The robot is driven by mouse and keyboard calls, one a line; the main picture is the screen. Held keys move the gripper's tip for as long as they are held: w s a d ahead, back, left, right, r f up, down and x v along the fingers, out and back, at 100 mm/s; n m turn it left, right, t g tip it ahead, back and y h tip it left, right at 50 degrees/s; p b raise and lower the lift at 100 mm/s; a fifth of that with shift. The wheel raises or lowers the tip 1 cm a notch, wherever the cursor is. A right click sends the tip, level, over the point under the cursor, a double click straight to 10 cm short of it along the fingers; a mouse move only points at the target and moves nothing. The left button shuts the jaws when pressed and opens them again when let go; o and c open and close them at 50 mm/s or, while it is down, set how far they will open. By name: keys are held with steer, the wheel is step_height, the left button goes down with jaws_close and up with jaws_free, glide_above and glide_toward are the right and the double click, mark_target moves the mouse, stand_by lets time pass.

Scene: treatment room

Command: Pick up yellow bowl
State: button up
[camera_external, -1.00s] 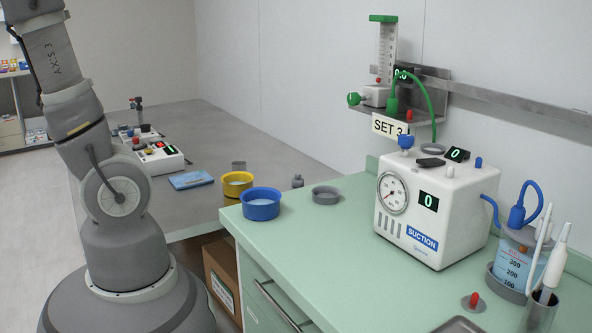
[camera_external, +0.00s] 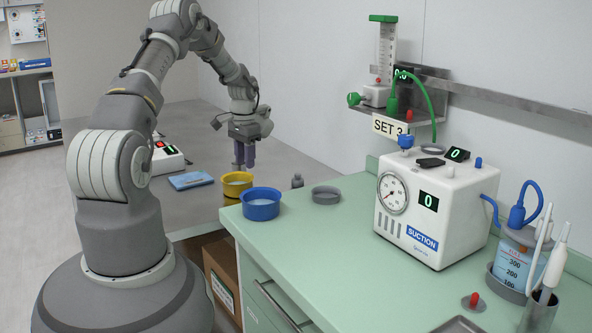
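The yellow bowl (camera_external: 236,188) stands upright on the grey table, just behind and left of a blue bowl (camera_external: 261,209). I cannot tell whether the fingertips touch the rim or sit behind the bowl. Nothing is seen held in them.
The blue bowl on the green counter (camera_external: 350,262) is close in front of the yellow bowl. A blue packet (camera_external: 191,180) lies to the left. A grey ring-shaped dish (camera_external: 326,195) and a small grey weight (camera_external: 297,181) are to the right. The suction unit (camera_external: 436,205) stands farther right.

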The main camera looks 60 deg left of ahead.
mark_target(238, 185)
steer(key=f+b, duration=0.1)
steer(key=f, duration=0.1)
steer(key=f+b, duration=0.1)
steer(key=f, duration=0.2)
steer(key=f+b, duration=0.1)
steer(key=f, duration=0.2)
steer(key=shift+w+d, duration=0.2)
steer(key=shift+d, duration=0.1)
steer(key=shift+r, duration=0.1)
jaws_close()
